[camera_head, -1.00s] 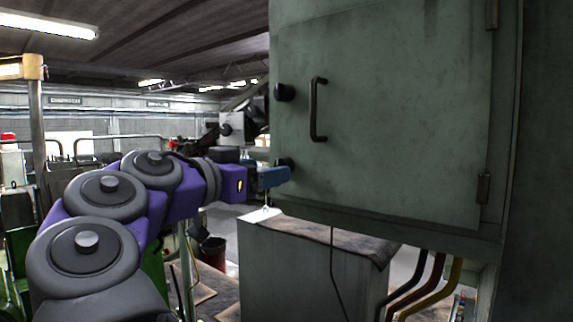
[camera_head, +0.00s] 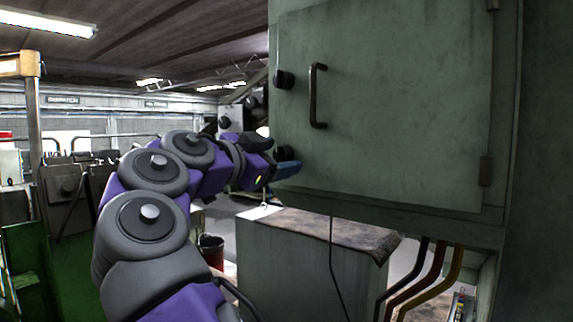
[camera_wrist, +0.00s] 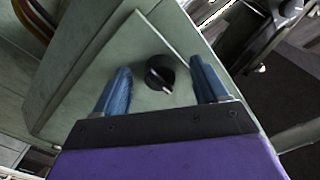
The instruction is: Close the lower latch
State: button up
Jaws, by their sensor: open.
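The lower latch is a round black knob (camera_head: 283,153) at the lower left edge of the grey-green cabinet door (camera_head: 400,110). My gripper (camera_wrist: 162,82) is open and empty, on either side of the knob. In the head view my gripper (camera_head: 288,169) is at the knob and partly covers it. The upper latch knob (camera_head: 284,80) is above it on the same door edge.
A vertical dark handle (camera_head: 317,96) stands out from the door near the upper knob. Hinges (camera_head: 486,170) are on the right edge. Below the cabinet are a grey box (camera_head: 300,260) and several cables (camera_head: 430,285).

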jog(key=shift+a+m, duration=0.15)
jog(key=shift+m, duration=0.95)
jog(key=shift+m+p, duration=0.4)
jog(key=shift+m, duration=1.3)
jog(key=shift+c, duration=0.2)
